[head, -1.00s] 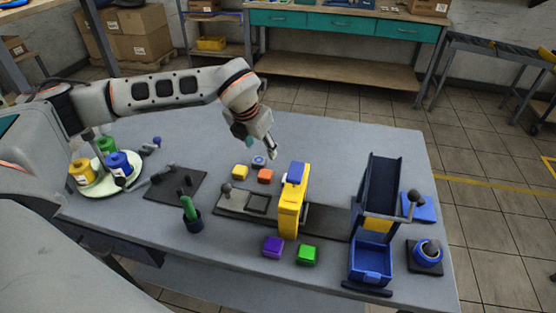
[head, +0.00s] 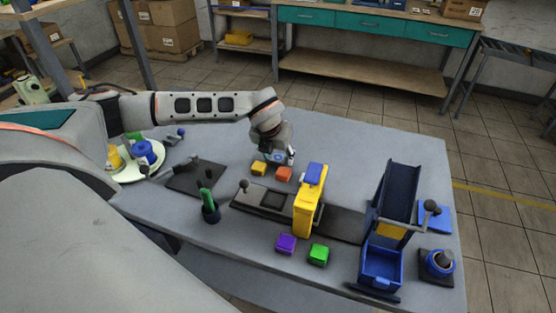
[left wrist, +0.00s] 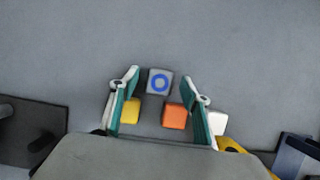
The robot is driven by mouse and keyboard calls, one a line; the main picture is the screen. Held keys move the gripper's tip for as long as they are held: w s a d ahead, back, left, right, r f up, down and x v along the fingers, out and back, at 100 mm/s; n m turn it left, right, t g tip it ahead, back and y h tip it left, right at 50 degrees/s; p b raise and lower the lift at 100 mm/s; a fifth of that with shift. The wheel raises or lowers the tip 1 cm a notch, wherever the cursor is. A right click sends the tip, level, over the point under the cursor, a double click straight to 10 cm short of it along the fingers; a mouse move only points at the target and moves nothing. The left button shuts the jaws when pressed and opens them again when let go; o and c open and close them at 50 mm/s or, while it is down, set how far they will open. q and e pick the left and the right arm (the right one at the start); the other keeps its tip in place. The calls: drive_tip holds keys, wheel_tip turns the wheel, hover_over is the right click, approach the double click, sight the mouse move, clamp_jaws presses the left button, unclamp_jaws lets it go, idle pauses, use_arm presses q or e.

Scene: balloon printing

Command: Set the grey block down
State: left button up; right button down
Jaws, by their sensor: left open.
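The grey block (left wrist: 159,82) has a blue ring on its top face. It sits on the table just beyond a yellow block (left wrist: 130,111) and an orange block (left wrist: 174,116). My left gripper (left wrist: 160,78) is open, with its fingertips on either side of the grey block and gaps showing between. In the head view the left gripper (head: 281,158) is low over the table behind the yellow block (head: 259,168) and orange block (head: 284,174), and it partly hides the grey block (head: 277,157). Finger contact with the table cannot be told. My right gripper is not in view.
A yellow frame with a blue top (head: 308,205) stands on a dark track to the right. Beyond it are a dark blue chute (head: 396,200) and blue bin (head: 381,268). Purple (head: 286,243) and green (head: 318,254) blocks lie in front. The table behind the gripper is clear.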

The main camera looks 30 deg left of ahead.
sight(278, 158)
use_arm(q)
drive_tip(key=shift+c, duration=0.3)
drive_tip(key=c, duration=1)
drive_tip(key=shift+c, duration=0.2)
wheel_tip(278, 158, up, 20)
drive_tip(key=shift+f, duration=0.1)
